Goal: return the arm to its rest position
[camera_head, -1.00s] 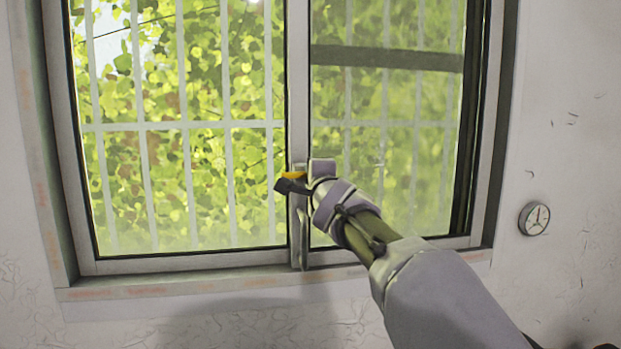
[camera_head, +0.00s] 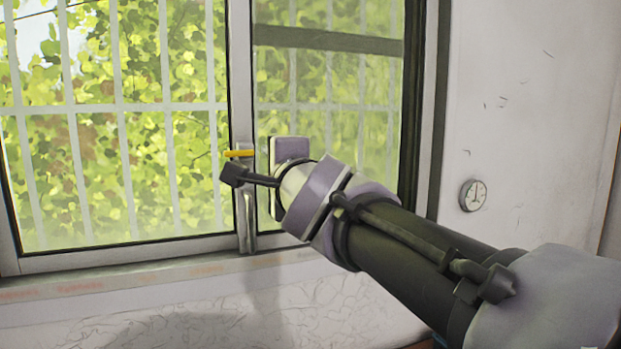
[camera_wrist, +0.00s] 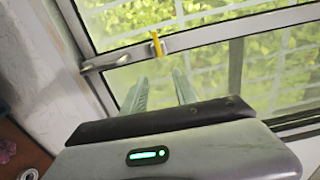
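My arm comes in from the lower right of the head view and ends in front of the window (camera_head: 180,130). My gripper's fingers are hidden there behind the arm's end. In the wrist view my gripper (camera_wrist: 160,76) shows two thin, pale fingers with a clear gap between them. It is open, and nothing shows between the fingers. Beyond the fingertips is the window frame with a yellow piece (camera_wrist: 157,45) and a metal handle (camera_wrist: 105,62). The yellow piece also shows in the head view (camera_head: 238,153), just left of the arm's end.
A round white dial (camera_head: 473,195) is on the wall to the right of the window. A sill (camera_head: 130,285) runs below the window. In the wrist view a brown surface (camera_wrist: 28,150) with small round items shows at the lower left.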

